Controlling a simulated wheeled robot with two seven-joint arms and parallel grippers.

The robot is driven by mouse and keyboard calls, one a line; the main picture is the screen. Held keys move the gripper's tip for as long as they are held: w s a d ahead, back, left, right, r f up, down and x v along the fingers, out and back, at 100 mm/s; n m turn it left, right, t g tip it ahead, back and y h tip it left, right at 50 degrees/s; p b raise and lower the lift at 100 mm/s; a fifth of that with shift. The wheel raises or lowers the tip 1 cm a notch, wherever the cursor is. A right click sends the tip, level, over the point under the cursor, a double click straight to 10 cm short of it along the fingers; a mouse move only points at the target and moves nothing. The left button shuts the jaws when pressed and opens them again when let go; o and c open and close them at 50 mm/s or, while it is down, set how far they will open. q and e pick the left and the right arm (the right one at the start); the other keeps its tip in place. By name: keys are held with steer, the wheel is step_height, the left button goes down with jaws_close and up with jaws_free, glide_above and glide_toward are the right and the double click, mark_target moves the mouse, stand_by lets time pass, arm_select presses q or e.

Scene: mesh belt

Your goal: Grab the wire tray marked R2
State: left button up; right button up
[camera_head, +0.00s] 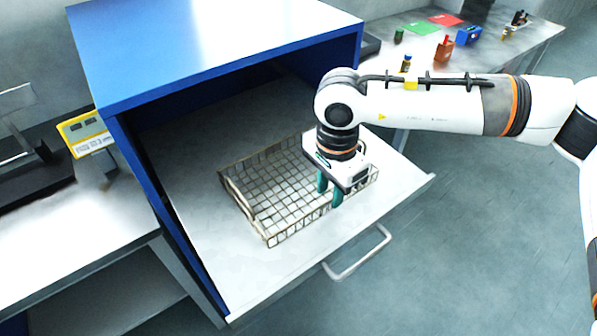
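A wire tray (285,192) of open mesh lies on the pulled-out drawer surface of a blue cabinet. No R2 marking can be read on it from here. My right gripper (329,193) comes in from the right and points down at the tray's right part. Its two teal fingers are apart, near the tray's front right rim. I cannot tell whether the rim lies between the fingers or whether they touch it. The gripper hides part of the tray's right end. My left gripper is out of view.
The blue cabinet (215,45) overhangs the back of the drawer (262,275), which has a front handle (360,256). A yellow scale (84,132) is on the left bench. A red bottle (445,48) and a blue box (468,35) stand on the back right bench.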

step_height(320, 180, down, 2)
steer(key=shift+d, duration=0.1)
steer(key=shift+f, duration=0.2)
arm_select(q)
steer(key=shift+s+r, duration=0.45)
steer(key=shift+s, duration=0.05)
arm_select(e)
jaws_close()
